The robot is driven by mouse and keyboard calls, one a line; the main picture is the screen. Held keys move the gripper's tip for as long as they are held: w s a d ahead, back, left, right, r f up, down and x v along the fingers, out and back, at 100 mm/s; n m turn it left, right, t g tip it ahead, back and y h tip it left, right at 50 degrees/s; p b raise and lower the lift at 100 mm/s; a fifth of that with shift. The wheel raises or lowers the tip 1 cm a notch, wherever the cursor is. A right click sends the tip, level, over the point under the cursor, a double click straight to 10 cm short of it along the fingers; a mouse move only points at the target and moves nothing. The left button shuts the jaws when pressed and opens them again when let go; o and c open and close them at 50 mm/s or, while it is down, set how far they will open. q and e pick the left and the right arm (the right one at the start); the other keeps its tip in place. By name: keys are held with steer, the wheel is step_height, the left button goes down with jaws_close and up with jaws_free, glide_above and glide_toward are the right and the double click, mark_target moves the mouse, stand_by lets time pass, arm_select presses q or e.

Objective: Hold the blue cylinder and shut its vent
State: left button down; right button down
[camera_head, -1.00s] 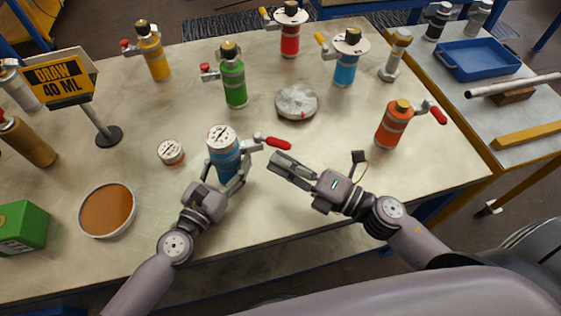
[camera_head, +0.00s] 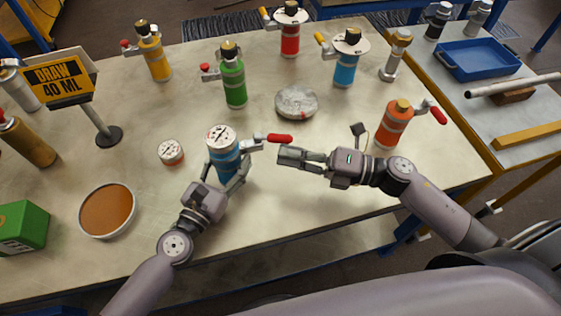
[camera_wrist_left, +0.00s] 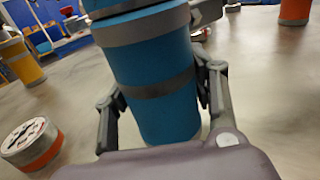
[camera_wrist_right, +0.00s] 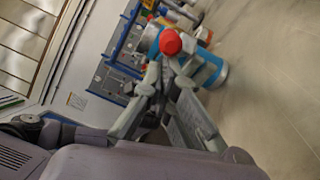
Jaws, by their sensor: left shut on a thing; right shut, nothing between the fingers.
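The near blue cylinder (camera_head: 228,168) stands upright on the table, with a pale gauge-like cap on top. It fills the middle of the left wrist view (camera_wrist_left: 155,75). My left gripper (camera_head: 232,184) is shut around its lower body, one finger on each side. A metal side fitting on the cylinder carries a red-handled lever (camera_head: 279,139) pointing right. The red handle end also shows in the right wrist view (camera_wrist_right: 171,42). My right gripper (camera_head: 282,156) is shut and empty, its fingertips just on the near side of the red handle. I cannot tell whether they touch it.
An orange cylinder (camera_head: 391,124) stands right of my right gripper. A grey round disc (camera_head: 297,102), a green cylinder (camera_head: 233,80) and another blue cylinder (camera_head: 346,67) stand behind. A small round tin (camera_head: 171,152) and a brown-filled dish (camera_head: 107,210) are left. The table's front right is clear.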

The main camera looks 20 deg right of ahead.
steer(key=shift+w+d+n+g+y, duration=0.5)
steer(key=shift+w+d+n+g, duration=0.25)
steer(key=shift+g, duration=0.45)
steer(key=shift+w, duration=0.15)
steer(key=s+d+f, duration=0.1)
steer(key=s+d, duration=0.5)
steer(key=d, duration=0.3)
steer(key=shift+s+d+f, duration=0.2)
steer(key=shift+s+f, duration=0.1)
stand_by(1.0)
arm_select(q)
steer(key=c, duration=0.6)
jaws_free()
